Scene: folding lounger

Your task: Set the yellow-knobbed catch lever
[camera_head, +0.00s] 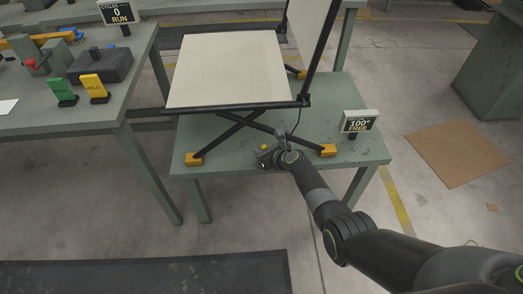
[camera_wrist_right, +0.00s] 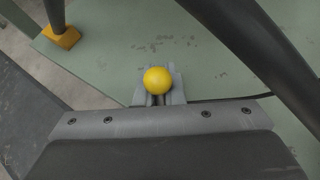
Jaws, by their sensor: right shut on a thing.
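The yellow knob (camera_wrist_right: 157,80) of the catch lever sits between the grey fingers of my right gripper (camera_wrist_right: 158,98), which is shut on it in the right wrist view. In the head view the knob (camera_head: 264,147) shows small near the front of the green table, beside my right gripper (camera_head: 268,155). The lever's shaft is hidden behind the gripper. The folding lounger (camera_head: 230,70) stands on the table with its cream seat flat and its backrest raised at the right. A display (camera_head: 359,122) reads "100° FREE". My left gripper is not in view.
Crossed black legs with orange feet (camera_head: 328,150) stand close to my right gripper. A thin dark cable runs near the lever. A left table (camera_head: 120,105) holds a green tag, a yellow "HOLD" tag and a dark block. A cardboard sheet (camera_head: 456,152) lies on the floor.

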